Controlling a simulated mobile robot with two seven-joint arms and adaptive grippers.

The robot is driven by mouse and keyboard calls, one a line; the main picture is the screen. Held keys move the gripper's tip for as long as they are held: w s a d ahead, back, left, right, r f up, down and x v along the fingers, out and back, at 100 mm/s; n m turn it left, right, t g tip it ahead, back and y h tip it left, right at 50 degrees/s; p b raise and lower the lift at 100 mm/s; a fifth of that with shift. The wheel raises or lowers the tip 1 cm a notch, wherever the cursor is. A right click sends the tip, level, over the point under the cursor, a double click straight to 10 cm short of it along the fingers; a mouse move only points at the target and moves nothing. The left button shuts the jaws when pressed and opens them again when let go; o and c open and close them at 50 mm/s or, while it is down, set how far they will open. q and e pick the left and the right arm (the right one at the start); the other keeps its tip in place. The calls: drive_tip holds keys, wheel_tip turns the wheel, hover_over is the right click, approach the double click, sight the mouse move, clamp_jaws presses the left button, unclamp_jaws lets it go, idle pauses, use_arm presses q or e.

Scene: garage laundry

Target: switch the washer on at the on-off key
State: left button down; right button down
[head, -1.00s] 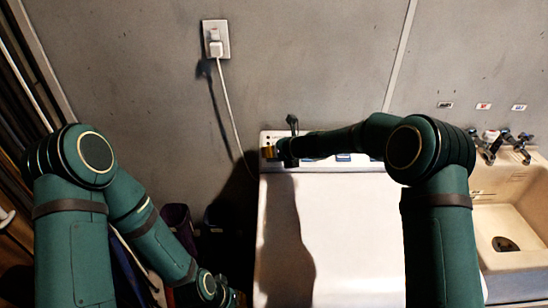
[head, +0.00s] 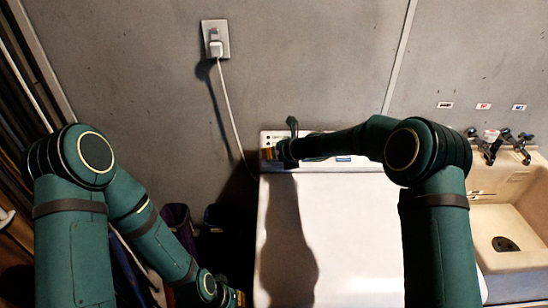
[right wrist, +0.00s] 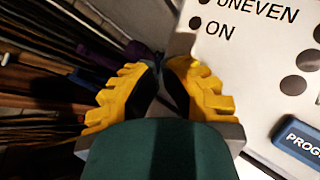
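The white washer (head: 345,225) stands against the wall below me, with its control panel (head: 277,136) along the back edge. My right gripper (head: 268,153) is at the panel's left end. In the right wrist view, the yellow fingers (right wrist: 160,68) come together with dark pads and look shut, with nothing seen between them. The tips are at the panel's left edge, beside the printed words "ON" and "UNEVEN" (right wrist: 220,32). I cannot make out the on-off key; the fingers may hide it. My left gripper (head: 238,298) is low at the bottom edge, mostly hidden.
A blue key marked "PROG" (right wrist: 300,142) is on the panel at right. A sink (head: 507,220) with taps stands right of the washer. A white cord runs from the wall outlet (head: 215,40) down behind the washer. Dark bins (head: 178,222) stand at left.

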drive_tip(key=shift+w+f, duration=0.1)
drive_tip(key=shift+f, duration=0.55)
idle(1.3)
drive_tip(key=shift+r, duration=0.1)
drive_tip(key=shift+s+r+p, duration=0.3)
drive_tip(key=shift+r+p, duration=0.1)
drive_tip(key=shift+r, duration=0.4)
drive_tip(key=shift+s+r+p, duration=0.2)
drive_tip(key=shift+r+p, duration=0.2)
drive_tip(key=shift+r, duration=0.35)
drive_tip(key=shift+s+r+p, duration=0.4)
drive_tip(key=shift+r+p, duration=0.05)
drive_tip(key=shift+r, duration=0.35)
drive_tip(key=shift+s+r+p, duration=0.35)
drive_tip(key=shift+r+p, duration=0.05)
drive_tip(key=shift+r, duration=0.4)
